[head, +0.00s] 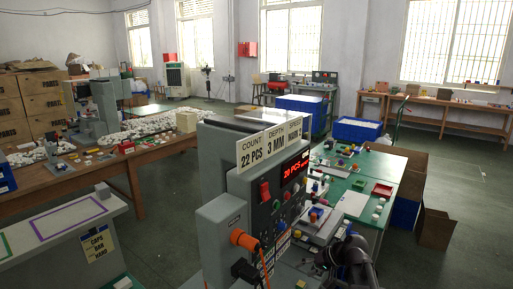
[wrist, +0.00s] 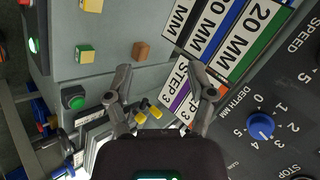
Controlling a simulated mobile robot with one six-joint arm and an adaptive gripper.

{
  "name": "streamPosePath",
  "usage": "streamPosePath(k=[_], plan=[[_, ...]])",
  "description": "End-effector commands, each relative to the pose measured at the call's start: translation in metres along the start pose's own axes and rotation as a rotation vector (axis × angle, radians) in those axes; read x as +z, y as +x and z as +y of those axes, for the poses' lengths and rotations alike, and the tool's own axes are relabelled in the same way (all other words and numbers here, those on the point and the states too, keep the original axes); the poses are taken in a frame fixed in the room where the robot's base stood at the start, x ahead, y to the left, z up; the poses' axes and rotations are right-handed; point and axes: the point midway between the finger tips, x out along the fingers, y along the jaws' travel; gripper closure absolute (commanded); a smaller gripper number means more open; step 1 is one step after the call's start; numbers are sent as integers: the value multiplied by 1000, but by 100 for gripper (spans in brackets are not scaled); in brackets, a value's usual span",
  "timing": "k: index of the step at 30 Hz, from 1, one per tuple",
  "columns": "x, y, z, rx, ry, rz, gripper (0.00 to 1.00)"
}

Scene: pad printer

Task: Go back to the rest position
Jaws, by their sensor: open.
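My gripper (wrist: 160,88) is open in the wrist view, its two grey fingers apart with nothing held between them. Beyond the fingers are small yellow-tipped parts (wrist: 150,107) and a stack of labelled plates (wrist: 232,40) reading 20 MM and STEP 3; contact cannot be told.
In the wrist view, a dark panel with a blue depth knob (wrist: 260,126) lies right, and a green button (wrist: 75,97) left. In the head view, a cluttered green table (head: 385,165) stands behind the printer, and cardboard boxes (head: 437,228) stand right. Open floor (head: 470,190) lies far right.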

Motion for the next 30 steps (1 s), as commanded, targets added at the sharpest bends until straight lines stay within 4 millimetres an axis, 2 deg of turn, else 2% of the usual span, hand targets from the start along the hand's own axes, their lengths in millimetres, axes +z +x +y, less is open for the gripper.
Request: streamPosePath(k=[1,6,15,21,30], plan=[[15,4,-1,56,-8,-30,29],[51,11,7,257,-31,-120,29],[102,1,23,604,-71,-225,29],[116,-9,29,738,-87,-247,29],[118,-11,31,769,-89,-251,29]])
